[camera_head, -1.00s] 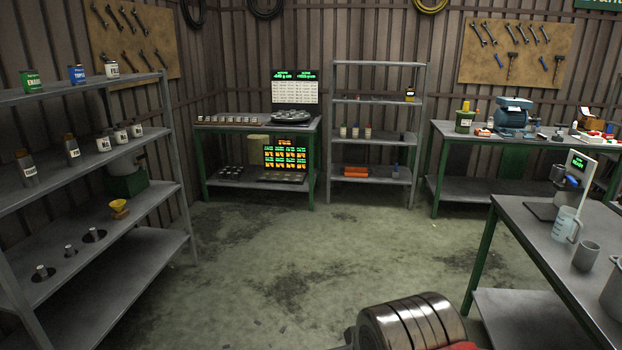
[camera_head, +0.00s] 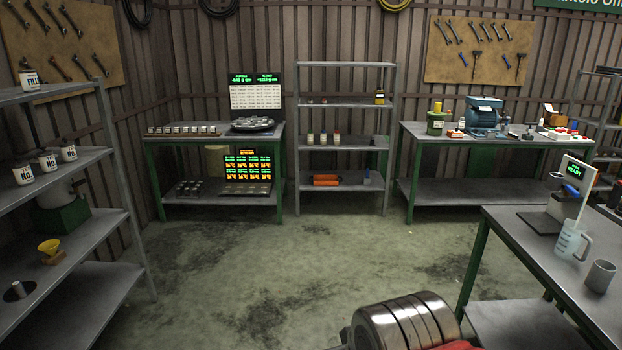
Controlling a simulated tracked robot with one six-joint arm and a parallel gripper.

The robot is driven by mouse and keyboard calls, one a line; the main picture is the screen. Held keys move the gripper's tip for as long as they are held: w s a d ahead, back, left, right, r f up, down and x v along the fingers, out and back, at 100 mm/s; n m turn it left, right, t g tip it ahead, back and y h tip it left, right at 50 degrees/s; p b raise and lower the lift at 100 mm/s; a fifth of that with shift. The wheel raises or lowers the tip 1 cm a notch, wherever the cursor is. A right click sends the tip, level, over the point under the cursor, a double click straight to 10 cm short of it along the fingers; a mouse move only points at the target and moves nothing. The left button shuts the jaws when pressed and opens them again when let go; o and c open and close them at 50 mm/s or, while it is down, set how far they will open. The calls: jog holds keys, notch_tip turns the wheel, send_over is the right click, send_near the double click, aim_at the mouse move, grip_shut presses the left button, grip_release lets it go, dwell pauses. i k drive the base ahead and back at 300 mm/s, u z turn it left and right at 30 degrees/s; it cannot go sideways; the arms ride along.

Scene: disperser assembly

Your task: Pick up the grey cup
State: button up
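The grey cup (camera_head: 600,276) stands upright on the metal-topped workbench (camera_head: 530,228) at the right. It is a plain grey cylinder, apart from the clear measuring jug (camera_head: 568,240) just behind and to its left. A part of my arm shows at the bottom, to the left of this bench. My gripper's fingers are not in view.
A dispenser with a green display (camera_head: 575,170) stands behind the jug. A grey shelf unit (camera_head: 95,225) is close on the left. A bench with screens (camera_head: 180,208), a shelf rack (camera_head: 345,187) and another bench (camera_head: 470,200) line the back wall. The floor (camera_head: 300,260) between is clear.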

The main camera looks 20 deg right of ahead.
aim_at(601, 273)
jog(key=z, duration=0.35)
jog(key=i, duration=1.45)
jog(key=z, duration=0.7)
jog(key=i, duration=0.75)
jog(key=z, duration=0.85)
jog(key=i, duration=0.6)
jog(key=z, duration=0.75)
jog(key=i, duration=0.7)
jog(key=z, duration=0.35)
